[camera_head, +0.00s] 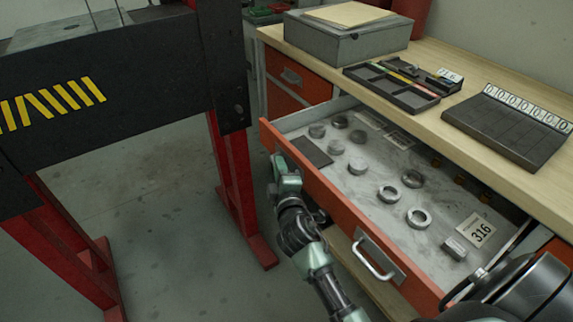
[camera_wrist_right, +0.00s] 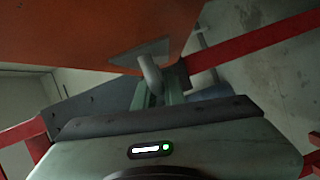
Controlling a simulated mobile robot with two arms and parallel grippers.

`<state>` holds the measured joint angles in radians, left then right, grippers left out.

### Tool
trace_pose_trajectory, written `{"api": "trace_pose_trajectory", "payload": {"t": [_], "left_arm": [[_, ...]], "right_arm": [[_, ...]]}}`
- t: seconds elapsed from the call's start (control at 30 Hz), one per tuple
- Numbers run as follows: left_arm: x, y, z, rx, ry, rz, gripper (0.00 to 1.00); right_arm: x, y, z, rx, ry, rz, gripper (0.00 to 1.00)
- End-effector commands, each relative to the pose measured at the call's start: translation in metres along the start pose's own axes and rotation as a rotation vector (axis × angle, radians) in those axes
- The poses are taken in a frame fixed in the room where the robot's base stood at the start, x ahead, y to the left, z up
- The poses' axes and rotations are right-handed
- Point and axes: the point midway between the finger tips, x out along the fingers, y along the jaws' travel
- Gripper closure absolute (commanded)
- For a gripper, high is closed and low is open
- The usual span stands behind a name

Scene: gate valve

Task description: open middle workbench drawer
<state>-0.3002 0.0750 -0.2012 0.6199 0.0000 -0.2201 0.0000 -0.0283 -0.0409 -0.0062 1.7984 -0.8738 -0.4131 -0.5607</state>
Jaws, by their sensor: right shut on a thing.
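The open workbench drawer has an orange front (camera_head: 335,212) and a grey metal inside, and it is pulled well out from under the wooden top. My right gripper (camera_head: 281,166) is at the far-left part of the drawer's front. In the right wrist view it is shut on a pale curved drawer handle (camera_wrist_right: 150,72), which stands out from the orange front (camera_wrist_right: 85,35). In the head view the gripper hides that handle. A second handle (camera_head: 374,262) on the same front is free. My left gripper is not in view.
Another orange drawer front (camera_head: 298,76) is at the back left. A red-legged black frame (camera_head: 110,95) stands left, with bare floor (camera_head: 165,190) between.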

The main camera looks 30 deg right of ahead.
Motion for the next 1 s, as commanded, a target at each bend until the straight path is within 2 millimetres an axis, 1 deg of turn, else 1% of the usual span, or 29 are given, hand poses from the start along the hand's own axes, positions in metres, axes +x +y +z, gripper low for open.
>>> {"api": "trace_pose_trajectory", "payload": {"t": [0.37,0.4,0.43,0.47,0.77,0.87,1.0], "left_arm": [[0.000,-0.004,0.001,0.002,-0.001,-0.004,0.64],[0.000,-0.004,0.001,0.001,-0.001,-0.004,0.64],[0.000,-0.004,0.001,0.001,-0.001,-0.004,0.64],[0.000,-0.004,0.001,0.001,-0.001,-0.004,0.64],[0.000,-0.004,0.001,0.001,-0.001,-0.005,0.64],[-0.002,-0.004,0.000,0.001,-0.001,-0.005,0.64],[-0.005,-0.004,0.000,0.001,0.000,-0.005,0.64]], "right_arm": [[-0.001,-0.002,0.000,-0.002,-0.003,-0.003,1.00],[-0.001,-0.002,0.000,-0.002,-0.003,-0.003,0.78],[-0.001,-0.002,0.000,-0.002,-0.003,-0.003,0.70],[-0.001,-0.002,0.000,-0.002,-0.003,-0.003,0.67],[-0.001,-0.001,-0.001,-0.001,-0.001,-0.001,0.67],[-0.009,-0.001,-0.001,0.000,-0.001,-0.002,0.67],[-0.032,-0.001,-0.001,0.000,-0.002,-0.004,0.67]]}}
